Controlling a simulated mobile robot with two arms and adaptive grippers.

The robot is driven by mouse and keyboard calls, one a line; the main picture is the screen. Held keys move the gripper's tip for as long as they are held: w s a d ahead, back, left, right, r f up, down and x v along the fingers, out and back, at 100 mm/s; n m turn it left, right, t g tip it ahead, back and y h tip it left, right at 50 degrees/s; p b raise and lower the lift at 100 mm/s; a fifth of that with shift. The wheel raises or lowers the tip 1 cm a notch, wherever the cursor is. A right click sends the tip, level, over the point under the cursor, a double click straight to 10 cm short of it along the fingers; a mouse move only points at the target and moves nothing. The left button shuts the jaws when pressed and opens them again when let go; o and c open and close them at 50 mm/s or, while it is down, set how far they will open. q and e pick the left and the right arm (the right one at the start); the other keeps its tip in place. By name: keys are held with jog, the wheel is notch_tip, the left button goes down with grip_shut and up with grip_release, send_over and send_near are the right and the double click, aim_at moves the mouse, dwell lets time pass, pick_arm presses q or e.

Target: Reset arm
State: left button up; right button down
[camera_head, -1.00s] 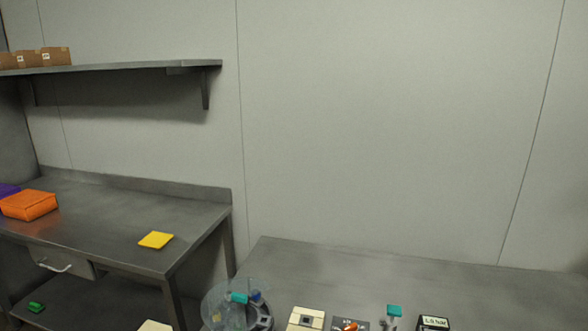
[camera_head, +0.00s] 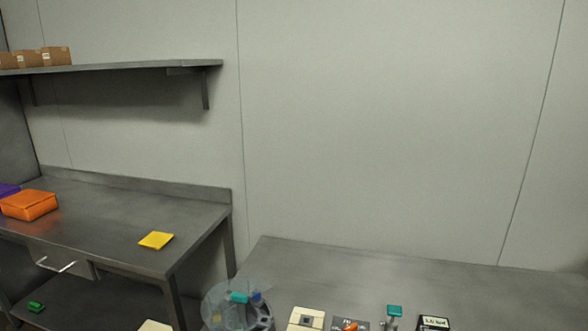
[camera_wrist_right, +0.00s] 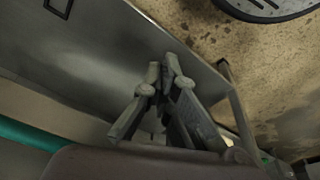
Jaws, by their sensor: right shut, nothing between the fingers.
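My right gripper (camera_wrist_right: 164,82) shows in the right wrist view, its fingertips together with nothing seen between them. It is seen against a grey metal surface (camera_wrist_right: 110,50), with brown speckled floor (camera_wrist_right: 200,30) beyond its edge. Whether it touches that surface cannot be told. Neither of my grippers shows in the head view, and my left gripper is in no frame.
In the head view, a steel table (camera_head: 290,262) carries a clear round container (camera_head: 222,298) and several small devices along the lower edge. A steel bench (camera_head: 110,215) at left holds an orange box (camera_head: 29,204) and a yellow pad (camera_head: 156,240). A shelf (camera_head: 130,68) hangs above.

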jog(key=s+d+f+g, duration=0.1)
jog(key=s+d+f, duration=0.2)
jog(key=s+f, duration=1.5)
notch_tip(320, 180, down, 3)
jog(key=shift+s+d+f+g, duration=0.15)
jog(key=shift+s+g, duration=0.15)
